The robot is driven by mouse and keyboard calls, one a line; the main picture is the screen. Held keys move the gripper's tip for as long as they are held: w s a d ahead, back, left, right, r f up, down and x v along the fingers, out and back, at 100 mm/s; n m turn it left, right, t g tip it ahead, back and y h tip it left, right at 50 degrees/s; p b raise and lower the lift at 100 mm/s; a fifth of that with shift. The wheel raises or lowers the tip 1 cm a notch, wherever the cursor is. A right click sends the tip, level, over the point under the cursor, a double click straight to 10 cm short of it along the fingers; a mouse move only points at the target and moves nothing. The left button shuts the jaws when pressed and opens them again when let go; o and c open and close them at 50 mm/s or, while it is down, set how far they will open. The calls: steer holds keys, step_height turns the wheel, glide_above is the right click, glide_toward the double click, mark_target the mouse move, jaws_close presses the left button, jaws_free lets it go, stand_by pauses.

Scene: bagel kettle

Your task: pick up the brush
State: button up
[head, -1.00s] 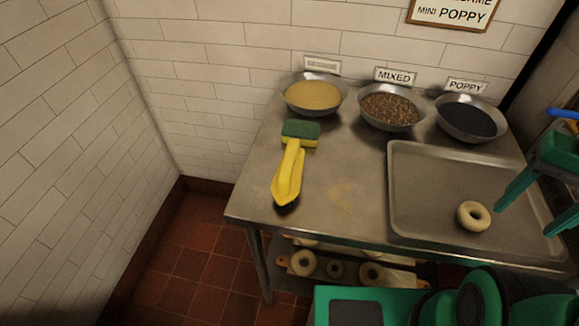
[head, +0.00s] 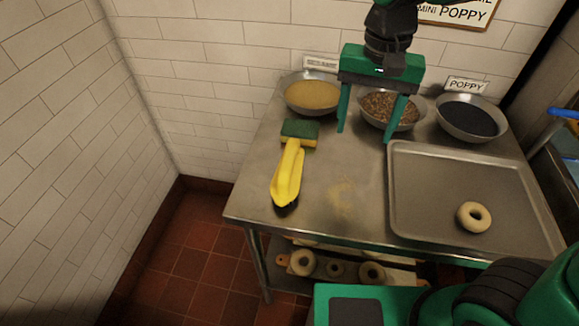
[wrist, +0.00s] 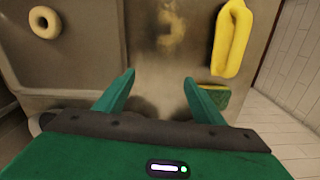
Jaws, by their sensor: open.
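The brush (head: 287,172) has a yellow handle and a green scrubbing head (head: 300,129) over a yellow layer. It lies on the left part of the steel table (head: 335,223), its head toward the bowls. In the wrist view the brush handle (wrist: 231,38) is at the upper right, and its green head is partly hidden behind a finger. My gripper (head: 363,138) is open and empty, fingers pointing down, above the table to the right of the brush and in front of the middle bowl. Its fingers also show in the wrist view (wrist: 158,82).
Bowls of yellow grains (head: 313,96), mixed seeds (head: 378,107) and poppy (head: 468,118) stand along the back. A metal tray (head: 430,195) with a bagel (head: 474,216) is at right. Crumbs (head: 341,192) lie right of the brush. More bagels (head: 302,262) sit on a lower shelf.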

steer(key=n, duration=0.1)
glide_above(289, 170)
steer(key=w, duration=0.4)
steer(key=shift+s+f, duration=0.2)
steer(key=shift+f, duration=0.05)
steer(key=shift+s+a+f, duration=0.1)
steer(key=shift+a+f, duration=0.05)
steer(key=shift+f, duration=5.25)
steer(key=c, duration=1.2)
